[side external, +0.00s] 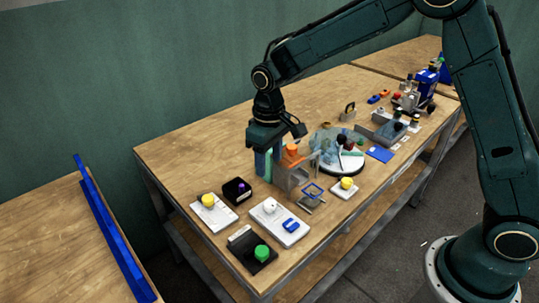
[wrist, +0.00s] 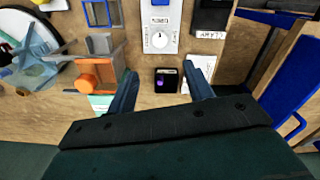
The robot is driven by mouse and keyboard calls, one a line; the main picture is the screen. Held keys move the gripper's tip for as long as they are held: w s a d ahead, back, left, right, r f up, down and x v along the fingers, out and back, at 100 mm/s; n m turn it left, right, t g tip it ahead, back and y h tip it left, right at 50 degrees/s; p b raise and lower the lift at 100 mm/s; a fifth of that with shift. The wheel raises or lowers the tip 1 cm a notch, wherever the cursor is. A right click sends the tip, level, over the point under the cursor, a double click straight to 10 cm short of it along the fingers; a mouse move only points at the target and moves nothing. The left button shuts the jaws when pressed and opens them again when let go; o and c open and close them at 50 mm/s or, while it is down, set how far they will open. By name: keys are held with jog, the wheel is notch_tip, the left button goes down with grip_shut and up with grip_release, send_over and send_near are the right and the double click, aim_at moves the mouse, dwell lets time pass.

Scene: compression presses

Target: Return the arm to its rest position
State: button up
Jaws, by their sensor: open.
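My gripper (side external: 267,170) hangs from my arm above the wooden table (side external: 190,150), near the grey press with the orange knob (side external: 291,152). In the wrist view my gripper (wrist: 163,78) has its two dark blue-grey fingers spread wide with nothing between the tips. A small black box with a purple button (wrist: 166,80) shows on the table below the gap; it also stands left of the gripper in the side view (side external: 237,190). The press, with its orange knob (wrist: 88,82), lies left of the fingers in the wrist view.
A white panel with a dial (side external: 279,222), a yellow button plate (side external: 212,212) and a green button box (side external: 255,252) sit at the near end. A round white turntable (side external: 332,168) stands beyond the press. Bottles and bins crowd the far end. The left side of the tabletop is clear.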

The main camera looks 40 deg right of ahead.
jog(key=s+d+r+m+t, duration=0.1)
jog(key=s+d+r+t, duration=0.35)
jog(key=s+r, duration=0.75)
jog(key=s+d+r+m, duration=0.1)
jog(key=s+d+r, duration=0.1)
jog(key=s, duration=0.6)
jog(key=s+d+r+t, duration=0.1)
jog(key=s+d+r, duration=0.1)
jog(key=s, duration=0.6)
jog(key=shift+d+m, duration=0.4)
jog(key=shift+d, duration=0.25)
jog(key=shift+w+r, duration=0.1)
jog(key=shift+c, duration=0.2)
